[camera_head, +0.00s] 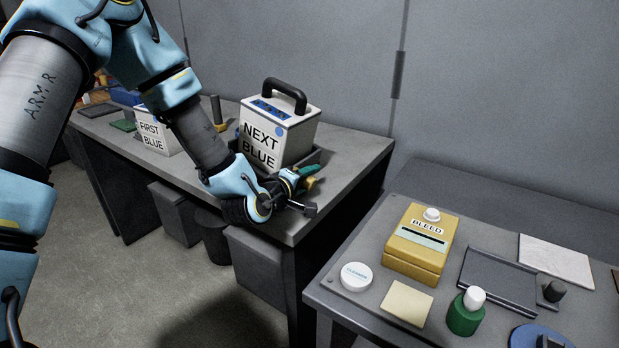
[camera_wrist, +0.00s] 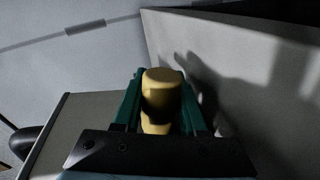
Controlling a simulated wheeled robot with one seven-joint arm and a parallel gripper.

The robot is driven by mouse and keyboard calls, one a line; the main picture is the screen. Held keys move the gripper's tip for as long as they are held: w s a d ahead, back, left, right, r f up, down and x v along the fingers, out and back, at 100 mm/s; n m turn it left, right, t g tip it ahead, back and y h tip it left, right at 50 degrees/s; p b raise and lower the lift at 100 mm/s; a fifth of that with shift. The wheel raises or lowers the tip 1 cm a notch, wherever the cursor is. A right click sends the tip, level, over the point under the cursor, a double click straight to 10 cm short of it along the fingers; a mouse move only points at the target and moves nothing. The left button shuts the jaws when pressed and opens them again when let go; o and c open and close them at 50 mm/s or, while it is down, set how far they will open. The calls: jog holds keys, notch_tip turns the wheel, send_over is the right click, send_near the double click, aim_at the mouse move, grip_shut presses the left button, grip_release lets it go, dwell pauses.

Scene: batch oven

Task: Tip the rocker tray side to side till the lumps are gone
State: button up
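My gripper (camera_head: 308,180) is beside the front right of the white box (camera_head: 279,135) marked NEXT BLUE. In the wrist view its green fingers (camera_wrist: 160,105) stand close on both sides of a yellow knob-ended handle (camera_wrist: 162,90) and appear shut on it. Only a bit of yellow shows at the fingers in the head view. The box seems to sit in a low dark tray (camera_head: 318,160), partly hidden by my arm. Whether this is the rocker tray, and whether the handle joins it, I cannot tell. No lumps can be seen; the box's inside is hidden.
A box marked FIRST BLUE (camera_head: 152,138) stands farther left on the same bench. On the right-hand table are a yellow BLEED box (camera_head: 418,246), a round white tin (camera_head: 356,277), a green bottle (camera_head: 464,315) and a dark flat tray (camera_head: 497,280). A floor gap separates the tables.

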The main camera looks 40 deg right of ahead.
grip_shut()
dwell(1.0)
